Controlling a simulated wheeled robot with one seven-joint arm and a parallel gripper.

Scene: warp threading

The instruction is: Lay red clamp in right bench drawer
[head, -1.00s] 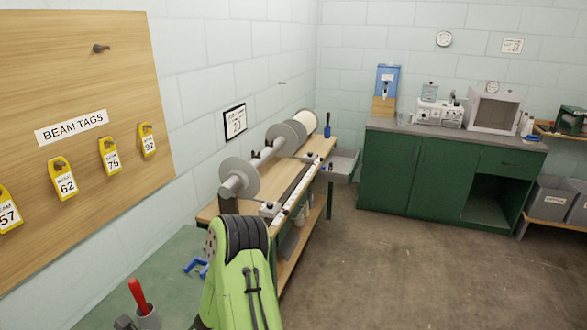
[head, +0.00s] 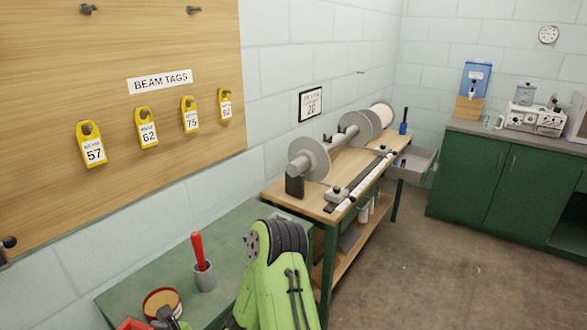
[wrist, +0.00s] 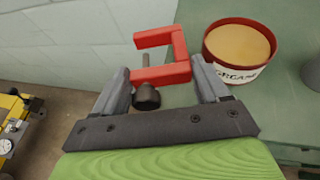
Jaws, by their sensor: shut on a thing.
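My gripper (wrist: 162,88) is shut on the red clamp (wrist: 178,72), a U-shaped red frame with a dark screw and knob, seen in the wrist view. The clamp is beside the grease tin (wrist: 240,52), above or at the green tabletop; I cannot tell whether it touches it. In the head view a bit of red (head: 133,324), likely the clamp, shows at the bottom edge by the tin. An open grey drawer (head: 415,163) juts out at the far end of the wooden bench (head: 345,165); its inside is barely visible.
A grey cup (head: 205,277) with a red-handled tool stands on the green table (head: 130,282), near the tin. The bench carries a roller with discs. A green cabinet (head: 470,175) stands beyond the drawer. Open floor (head: 420,270) lies to the right.

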